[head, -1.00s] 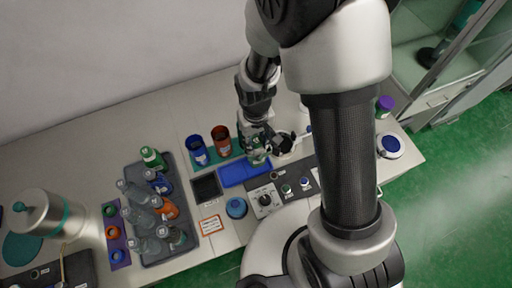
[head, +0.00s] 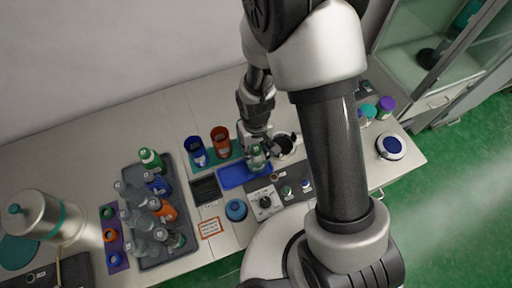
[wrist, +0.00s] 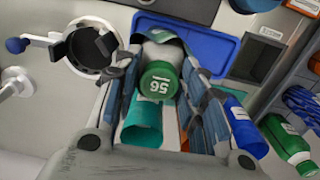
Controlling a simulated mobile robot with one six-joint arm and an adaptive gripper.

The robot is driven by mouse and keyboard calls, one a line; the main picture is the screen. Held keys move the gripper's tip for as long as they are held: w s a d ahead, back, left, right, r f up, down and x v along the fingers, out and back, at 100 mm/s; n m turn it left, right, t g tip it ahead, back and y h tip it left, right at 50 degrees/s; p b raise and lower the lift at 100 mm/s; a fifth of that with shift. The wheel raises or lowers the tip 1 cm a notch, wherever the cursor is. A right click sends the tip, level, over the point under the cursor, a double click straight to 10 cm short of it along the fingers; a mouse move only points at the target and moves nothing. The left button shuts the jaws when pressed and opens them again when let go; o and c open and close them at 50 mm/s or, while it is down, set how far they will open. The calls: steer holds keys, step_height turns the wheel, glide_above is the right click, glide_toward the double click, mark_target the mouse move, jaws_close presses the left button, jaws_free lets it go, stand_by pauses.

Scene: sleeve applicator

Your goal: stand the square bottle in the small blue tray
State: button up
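The square bottle, with a green cap marked 56 and a pale body, is between my fingers in the wrist view (wrist: 158,82); it also shows in the head view (head: 256,160). My gripper (head: 258,143) comes at it from above and behind. In the wrist view my gripper (wrist: 165,62) has a finger close along each side of the bottle and looks shut on it. The small blue tray (head: 231,179) lies under the bottle, which is at the tray's right end; the tray shows behind it in the wrist view (wrist: 215,48). The bottle's base is hidden, so I cannot tell whether it touches the tray.
Blue (head: 196,151) and orange-red (head: 220,140) cups stand on a teal mat behind the tray. A dark square tray (head: 205,188) is to the left, and a control panel (head: 264,201) is in front. A ring-shaped holder (wrist: 90,45) stands close beside my gripper.

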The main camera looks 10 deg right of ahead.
steer(key=shift+o, duration=1)
steer(key=s+d+r+m+t+p, duration=0.1)
steer(key=s+d+r+p, duration=0.15)
steer(key=r, duration=1.05)
steer(key=s+d+r+m+t+p, duration=0.1)
steer(key=d+r, duration=0.2)
steer(key=r, duration=1.1)
steer(key=s+d+r+m+t, duration=0.1)
steer(key=s+d+r+t, duration=0.1)
steer(key=s+d+r, duration=0.2)
steer(key=s+r, duration=0.3)
steer(key=s, duration=0.3)
steer(key=shift+s+r+t, duration=0.25)
steer(key=shift+r+t, duration=0.05)
steer(key=shift+r, duration=0.1)
